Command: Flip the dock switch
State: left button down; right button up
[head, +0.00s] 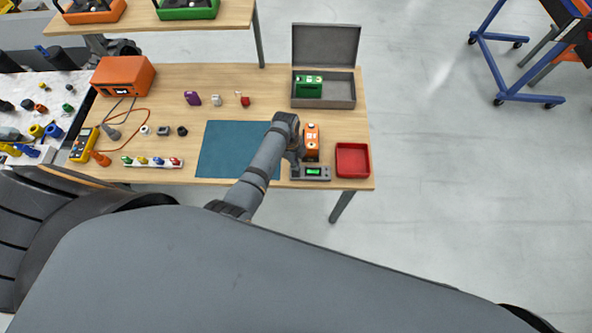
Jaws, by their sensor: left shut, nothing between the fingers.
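The dock (313,173) is a small grey box with a lit green display, near the front edge of the wooden bench. Its switch is too small to make out, and part of the dock's left end is hidden by my left gripper. An orange carrier (312,143) stands just behind the dock; I cannot tell whether it touches it. My left gripper (295,167) is shut and empty, at the dock's left end and beside the orange carrier. Contact with the dock cannot be told. My right gripper is not in view.
A red tray (352,146) is right of the dock. A teal mat (222,150) lies left, partly under my arm. A power strip (152,163) and several small items lie farther left.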

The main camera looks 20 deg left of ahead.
pick_arm(q)
jog(key=shift+f, duration=0.1)
notch_tip(320, 180, up, 3)
jog(key=p, duration=0.3)
jog(key=shift+f, duration=0.1)
jog(key=shift+r, duration=2.1)
